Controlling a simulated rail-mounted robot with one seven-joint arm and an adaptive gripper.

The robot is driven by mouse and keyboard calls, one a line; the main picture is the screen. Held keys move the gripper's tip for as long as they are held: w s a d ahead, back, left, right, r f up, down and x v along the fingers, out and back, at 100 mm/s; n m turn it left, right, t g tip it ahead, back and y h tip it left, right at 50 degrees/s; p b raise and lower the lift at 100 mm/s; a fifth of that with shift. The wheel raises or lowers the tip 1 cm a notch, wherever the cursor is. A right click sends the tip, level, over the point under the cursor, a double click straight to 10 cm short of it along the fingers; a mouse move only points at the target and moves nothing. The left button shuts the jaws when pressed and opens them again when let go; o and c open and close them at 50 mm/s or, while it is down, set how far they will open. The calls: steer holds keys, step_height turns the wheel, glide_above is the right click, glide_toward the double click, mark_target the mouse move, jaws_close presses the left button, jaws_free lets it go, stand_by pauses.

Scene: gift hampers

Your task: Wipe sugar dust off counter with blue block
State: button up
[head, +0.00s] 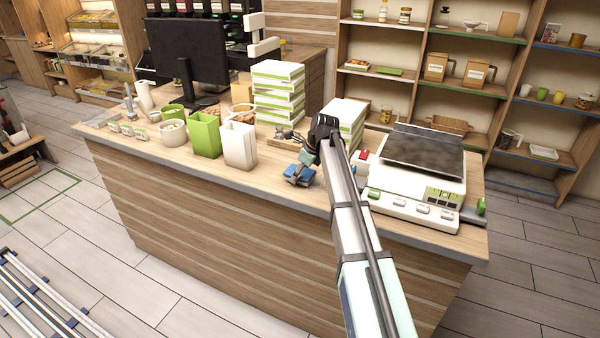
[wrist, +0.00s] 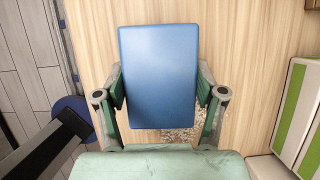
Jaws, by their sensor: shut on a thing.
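The blue block (wrist: 158,75) fills the middle of the wrist view, between the two fingers of my gripper (wrist: 160,88), which is shut on its sides. In the head view the blue block (head: 299,175) shows at my gripper (head: 300,168), over the counter's (head: 275,190) front part, left of the scale; I cannot tell if it touches the surface. Speckled pale sugar dust (wrist: 178,136) lies on the wood counter in the wrist view, just below the block's lower edge and partly hidden by the block and my gripper.
A white scale (head: 417,190) stands to the right. Stacked white and green boxes (head: 278,90) stand behind, with more boxes (head: 345,112) near my arm. A white bag (head: 239,146) and green bag (head: 205,135) stand left. The front strip left of the block is clear.

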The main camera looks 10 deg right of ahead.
mark_target(317, 186)
steer(key=shift+f, duration=0.4)
steer(key=shift+s+d+r+p, duration=0.15)
steer(key=shift+s+d+p, duration=0.55)
steer(key=shift+s+d, duration=0.4)
steer(key=shift+s+d+f+p, duration=0.1)
steer(key=shift+s+d+p, duration=0.3)
steer(key=shift+s+d, duration=0.45)
steer(key=shift+s+d+f+p, duration=0.1)
steer(key=shift+s+d+p, duration=0.3)
steer(key=shift+d, duration=0.75)
